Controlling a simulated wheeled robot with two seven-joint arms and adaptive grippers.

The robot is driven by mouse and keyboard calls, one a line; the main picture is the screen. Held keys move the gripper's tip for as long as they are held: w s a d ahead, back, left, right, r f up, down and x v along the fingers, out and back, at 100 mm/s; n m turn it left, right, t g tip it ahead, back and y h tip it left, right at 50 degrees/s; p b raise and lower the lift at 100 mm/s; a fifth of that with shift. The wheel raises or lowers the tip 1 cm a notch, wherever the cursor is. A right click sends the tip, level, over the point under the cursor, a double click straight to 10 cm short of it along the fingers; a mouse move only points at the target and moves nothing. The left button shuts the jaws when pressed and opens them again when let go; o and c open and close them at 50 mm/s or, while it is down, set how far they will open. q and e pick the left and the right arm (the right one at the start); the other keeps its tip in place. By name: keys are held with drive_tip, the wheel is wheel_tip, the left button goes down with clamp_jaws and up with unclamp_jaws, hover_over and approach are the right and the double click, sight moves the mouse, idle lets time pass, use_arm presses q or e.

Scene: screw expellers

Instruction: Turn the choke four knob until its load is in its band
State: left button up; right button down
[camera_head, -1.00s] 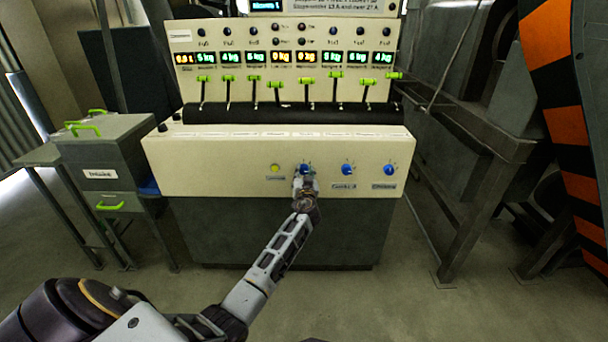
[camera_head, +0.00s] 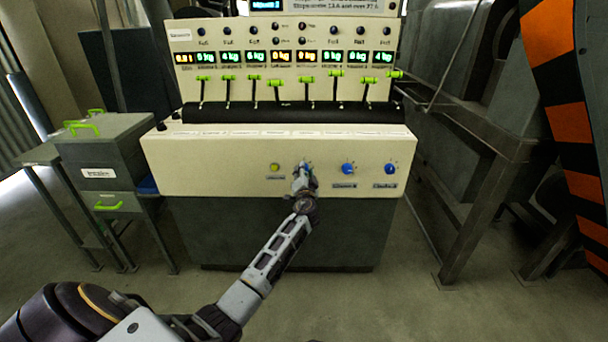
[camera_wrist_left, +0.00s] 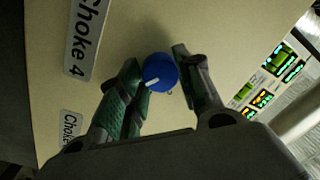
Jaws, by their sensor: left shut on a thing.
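The choke four knob is a round blue dial with a white pointer line, in the left wrist view (camera_wrist_left: 160,72) beside a "Choke 4" label (camera_wrist_left: 87,35). In the head view only a bit of its blue (camera_head: 308,165) shows behind my gripper, on the cream front panel. My left gripper (camera_head: 303,178) is shut on this knob, its two dark green fingers on either side in the left wrist view (camera_wrist_left: 158,63). A row of lit displays (camera_head: 281,57) stands above, most green, two in the middle amber; their digits are hard to read. My right gripper is not in view.
Two more blue knobs (camera_head: 348,169) (camera_head: 390,168) are to the right and a yellow button (camera_head: 275,167) to the left. Green-tipped levers (camera_head: 334,73) rise above a dark roller. A grey cabinet (camera_head: 103,150) stands left, a metal frame (camera_head: 465,150) right.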

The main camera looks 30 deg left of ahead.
use_arm(q)
drive_tip(key=shift+m, duration=0.9)
drive_tip(key=o, duration=1)
drive_tip(key=shift+o, duration=0.2)
drive_tip(key=v, duration=1.2)
drive_tip(key=shift+f, duration=0.15)
